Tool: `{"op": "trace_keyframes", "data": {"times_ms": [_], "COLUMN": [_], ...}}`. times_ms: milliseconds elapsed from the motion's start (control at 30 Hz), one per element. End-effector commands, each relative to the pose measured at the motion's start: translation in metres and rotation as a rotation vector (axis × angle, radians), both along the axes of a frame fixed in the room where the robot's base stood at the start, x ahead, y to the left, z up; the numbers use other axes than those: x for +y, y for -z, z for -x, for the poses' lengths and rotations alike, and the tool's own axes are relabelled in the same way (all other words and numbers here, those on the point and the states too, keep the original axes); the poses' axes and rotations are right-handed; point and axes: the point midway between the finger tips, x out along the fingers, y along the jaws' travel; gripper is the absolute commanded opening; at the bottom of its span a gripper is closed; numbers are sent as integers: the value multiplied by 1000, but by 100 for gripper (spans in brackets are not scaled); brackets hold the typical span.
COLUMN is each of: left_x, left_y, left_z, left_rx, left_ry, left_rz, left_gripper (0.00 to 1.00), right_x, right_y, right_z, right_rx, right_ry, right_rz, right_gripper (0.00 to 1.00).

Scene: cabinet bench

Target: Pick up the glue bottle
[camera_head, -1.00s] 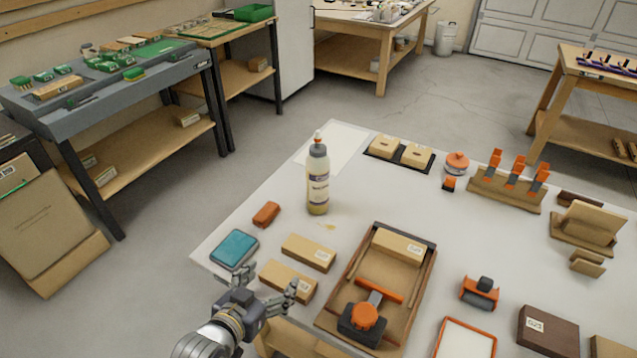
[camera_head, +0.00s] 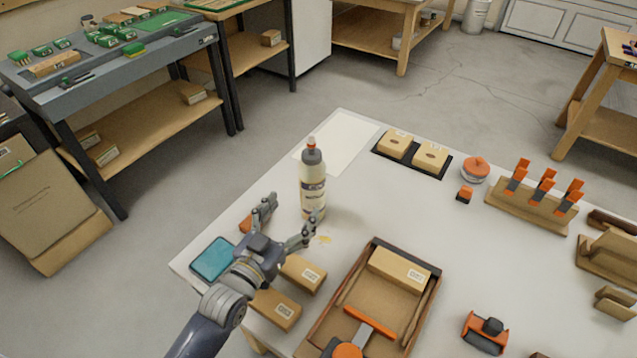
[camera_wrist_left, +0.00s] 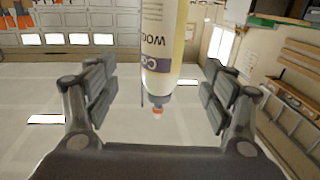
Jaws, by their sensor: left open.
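The glue bottle (camera_head: 313,182) stands upright on the white table, with a dark collar and an orange-red tip. My left gripper (camera_head: 291,216) is open just in front of it, its fingers pointing toward the bottle's lower part. In the left wrist view the glue bottle (camera_wrist_left: 162,45) shows upside down between the two spread fingers of my left gripper (camera_wrist_left: 158,95), with clear space on both sides. The fingers do not touch it in that view. My right gripper is not in view.
A teal box (camera_head: 212,258) and two cardboard boxes (camera_head: 303,273) lie close around my left arm. An orange block (camera_head: 247,224) is partly hidden behind a finger. A wooden tray (camera_head: 375,300) stands to the right. A white sheet (camera_head: 345,140) lies flat behind the bottle.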

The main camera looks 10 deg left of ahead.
Motion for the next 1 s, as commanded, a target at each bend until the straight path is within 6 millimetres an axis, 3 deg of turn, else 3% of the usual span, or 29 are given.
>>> {"op": "trace_keyframes", "data": {"times_ms": [400, 667, 1000], "left_x": [-12, -16, -24], "left_y": [-2, -4, -8], "left_z": [-47, -62, -102], "left_rx": [-5, -5, -5], "left_ry": [0, 0, 0], "left_rz": [1, 1, 2], "left_gripper": [76, 76, 76], "right_x": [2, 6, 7], "right_y": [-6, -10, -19], "right_z": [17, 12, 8], "right_rx": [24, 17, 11], "right_ry": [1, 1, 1], "right_rz": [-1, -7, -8], "right_gripper": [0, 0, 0]}}
